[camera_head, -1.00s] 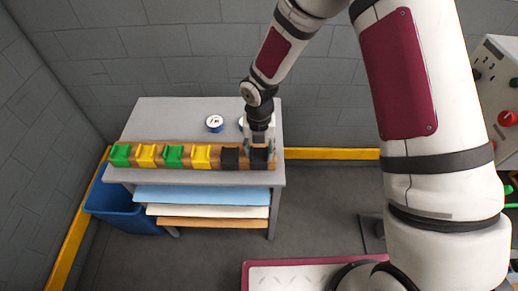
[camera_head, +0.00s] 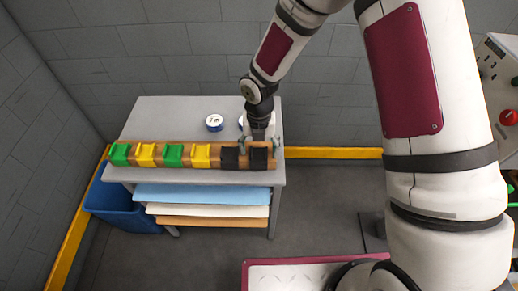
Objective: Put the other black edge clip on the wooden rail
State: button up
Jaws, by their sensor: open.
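The wooden rail (camera_head: 218,163) lies along the front of the grey table. On it, from left to right, sit a green clip (camera_head: 120,154), a yellow clip (camera_head: 146,155), a green clip (camera_head: 173,155), a yellow clip (camera_head: 201,156), a black edge clip (camera_head: 230,158) and another black edge clip (camera_head: 259,159) near the right end. My gripper (camera_head: 259,145) is open just above and behind the rightmost black clip, with its fingers apart. Whether the fingers still touch the clip cannot be told.
The grey table (camera_head: 160,115) has bare room at its left and middle. Colored sheets (camera_head: 200,193) lie on shelves below. A blue bin (camera_head: 120,205) stands at left; a control panel (camera_head: 500,75) is at right.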

notch_tip(320, 180, up, 11)
jog(key=shift+r, duration=0.15)
jog(key=s+d+r+m+t+h, duration=0.1)
jog(key=s+d+r+m, duration=0.2)
jog(key=d+r+m, duration=0.45)
jog(key=s+d+r+m+t, duration=0.25)
jog(key=d+r+m, duration=0.25)
jog(key=r+m, duration=0.5)
jog(key=s+d+r+m+t, duration=0.1)
jog(key=s+d+r+m, duration=0.1)
jog(key=s+r+m, duration=0.2)
jog(key=s+d+r+m+t+y, duration=0.1)
jog(key=s+d+r+m, duration=0.2)
jog(key=s+m, duration=0.8)
jog(key=r+m, duration=0.1)
jog(key=m, duration=0.2)
jog(key=shift+d, duration=0.3)
